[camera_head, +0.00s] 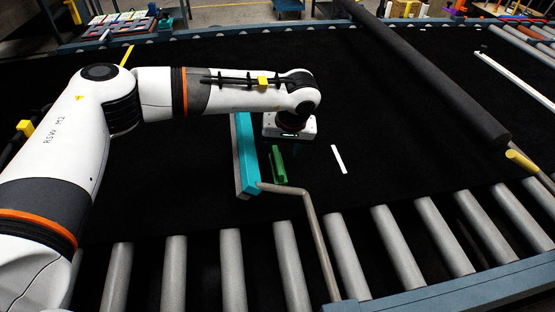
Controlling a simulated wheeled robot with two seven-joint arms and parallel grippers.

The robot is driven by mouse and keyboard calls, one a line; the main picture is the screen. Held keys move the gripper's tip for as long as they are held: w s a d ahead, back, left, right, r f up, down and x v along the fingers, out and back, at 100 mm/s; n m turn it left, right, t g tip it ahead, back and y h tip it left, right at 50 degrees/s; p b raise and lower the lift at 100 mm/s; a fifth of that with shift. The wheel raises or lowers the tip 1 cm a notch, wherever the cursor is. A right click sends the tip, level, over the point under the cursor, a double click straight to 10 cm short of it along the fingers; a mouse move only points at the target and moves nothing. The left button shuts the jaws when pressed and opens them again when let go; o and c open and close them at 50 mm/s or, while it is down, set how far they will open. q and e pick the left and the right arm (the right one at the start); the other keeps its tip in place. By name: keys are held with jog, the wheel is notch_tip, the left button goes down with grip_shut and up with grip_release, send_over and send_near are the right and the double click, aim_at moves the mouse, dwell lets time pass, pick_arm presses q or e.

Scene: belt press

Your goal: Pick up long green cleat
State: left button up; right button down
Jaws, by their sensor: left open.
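The long green cleat (278,164) stands on the black belt near the middle of the view, just right of a teal bar. My left gripper (289,132) is above and behind the cleat in the view, pointing down at the belt. Its white body shows, but its fingers are hard to make out against the black belt. It is open, and nothing is seen held in it. The cleat appears apart from the gripper body. My right gripper is out of view.
A teal bar (246,155) stands left of the cleat, with a bent metal rod (312,220) at its near end. A white strip (339,159) lies to the right. Grey rollers (290,265) line the front. A long dark roller (430,75) crosses at right.

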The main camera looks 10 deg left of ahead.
aim_at(280, 160)
pick_arm(q)
jog(key=shift+w+a+f, duration=0.1)
jog(key=shift+w+f, duration=0.05)
jog(key=shift+f, duration=0.2)
jog(key=shift+w+f+p, duration=0.1)
jog(key=shift+f+p, duration=0.2)
jog(key=shift+p, duration=0.15)
jog(key=p+x, duration=0.2)
jog(key=x, duration=0.1)
jog(key=shift+f, duration=0.8)
jog(key=shift+w, duration=0.1)
jog(key=shift+f, duration=0.15)
jog(key=shift+c, duration=0.2)
jog(key=c, duration=0.9)
jog(key=shift+c, duration=0.2)
